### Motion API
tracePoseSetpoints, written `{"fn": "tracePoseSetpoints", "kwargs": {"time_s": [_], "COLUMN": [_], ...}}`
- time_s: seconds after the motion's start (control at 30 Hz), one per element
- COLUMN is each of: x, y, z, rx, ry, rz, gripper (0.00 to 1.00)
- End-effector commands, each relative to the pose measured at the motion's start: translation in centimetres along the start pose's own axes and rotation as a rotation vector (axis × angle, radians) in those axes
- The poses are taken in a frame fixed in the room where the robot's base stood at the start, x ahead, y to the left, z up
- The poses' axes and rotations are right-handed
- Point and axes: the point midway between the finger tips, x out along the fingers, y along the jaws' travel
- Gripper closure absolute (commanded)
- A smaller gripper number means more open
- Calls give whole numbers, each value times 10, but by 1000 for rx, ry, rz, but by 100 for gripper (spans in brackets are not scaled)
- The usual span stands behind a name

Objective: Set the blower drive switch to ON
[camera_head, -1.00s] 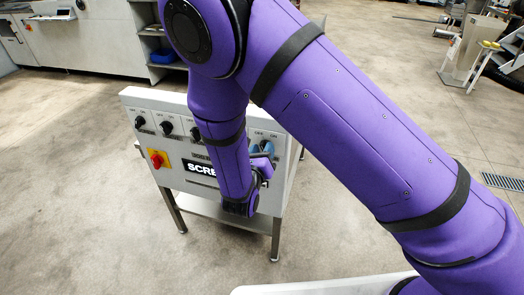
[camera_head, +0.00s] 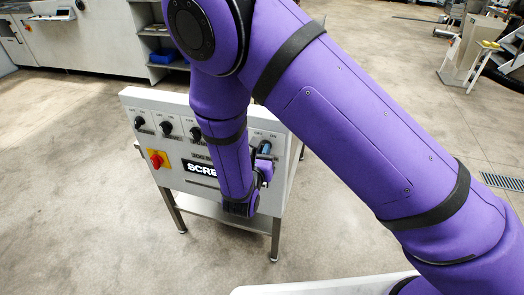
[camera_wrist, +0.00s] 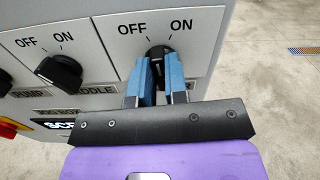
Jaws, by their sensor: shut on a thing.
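The switch at the panel's right end has a black knob (camera_wrist: 159,52) below OFF and ON in the wrist view. Its name label is mostly hidden behind my fingers; only its right end shows. My gripper (camera_wrist: 161,78) has blue finger pads on the left and right of this knob, shut on it. The knob looks roughly upright or leaning slightly toward ON; its exact setting is hard to tell. In the head view my gripper (camera_head: 264,147) is at the right end of the white control panel (camera_head: 180,178), and my arm covers much of it.
The neighbouring paddle knob (camera_wrist: 59,72) is close on the left, with more black knobs (camera_head: 166,128) along the panel. The panel stands on metal legs. Open floor (camera_wrist: 275,110) lies to its right.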

Motion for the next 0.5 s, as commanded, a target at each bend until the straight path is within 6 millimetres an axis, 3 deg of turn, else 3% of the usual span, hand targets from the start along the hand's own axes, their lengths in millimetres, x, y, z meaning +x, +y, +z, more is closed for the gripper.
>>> {"fn": "tracePoseSetpoints", "kwargs": {"time_s": [0.5], "x": [-1], "y": [-3], "z": [-1], "rx": [390], "ry": [2], "rz": [0], "gripper": [100]}}
